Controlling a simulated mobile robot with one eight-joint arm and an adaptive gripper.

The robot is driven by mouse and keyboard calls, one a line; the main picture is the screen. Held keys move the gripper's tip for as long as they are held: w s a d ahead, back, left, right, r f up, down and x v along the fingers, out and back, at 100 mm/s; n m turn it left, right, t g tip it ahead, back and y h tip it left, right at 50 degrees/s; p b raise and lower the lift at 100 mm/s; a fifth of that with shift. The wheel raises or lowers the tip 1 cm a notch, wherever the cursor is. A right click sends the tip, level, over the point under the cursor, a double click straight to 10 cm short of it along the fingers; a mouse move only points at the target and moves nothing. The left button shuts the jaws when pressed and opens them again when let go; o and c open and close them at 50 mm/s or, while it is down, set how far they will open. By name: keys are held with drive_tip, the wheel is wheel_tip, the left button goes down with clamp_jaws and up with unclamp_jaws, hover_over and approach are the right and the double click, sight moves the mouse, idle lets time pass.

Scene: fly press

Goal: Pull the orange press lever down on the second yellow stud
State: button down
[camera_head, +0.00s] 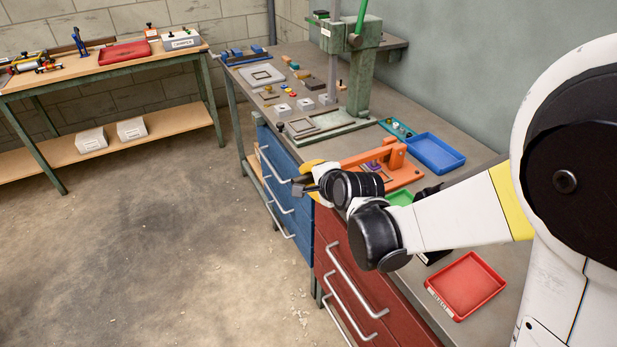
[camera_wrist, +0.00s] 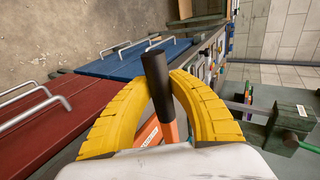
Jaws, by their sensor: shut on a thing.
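The orange press (camera_head: 398,174) stands on the bench, with its orange lever (camera_head: 362,156) reaching left toward my gripper (camera_head: 308,181). In the wrist view the lever shows as a black grip (camera_wrist: 156,88) on an orange shaft (camera_wrist: 170,131). The two curved yellow fingers of my gripper (camera_wrist: 164,86) close around it from both sides, and the black end sticks out past the fingertips. My gripper is shut on the lever. A small purple part (camera_head: 374,167) shows at the press base. I cannot make out a yellow stud under the lever, as my wrist and the press cover that spot.
A blue tray (camera_head: 435,153) lies right of the press, and a red tray (camera_head: 467,286) lies nearer. A green tray (camera_head: 400,197) is partly behind my arm. A tall green press (camera_head: 362,75) stands behind. Blue drawers (camera_head: 285,185) and red drawers (camera_head: 350,275) have protruding handles.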

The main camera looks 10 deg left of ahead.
drive_tip(key=c, duration=1.2)
unclamp_jaws()
drive_tip(key=v, duration=1.2)
drive_tip(key=shift+s, duration=0.1)
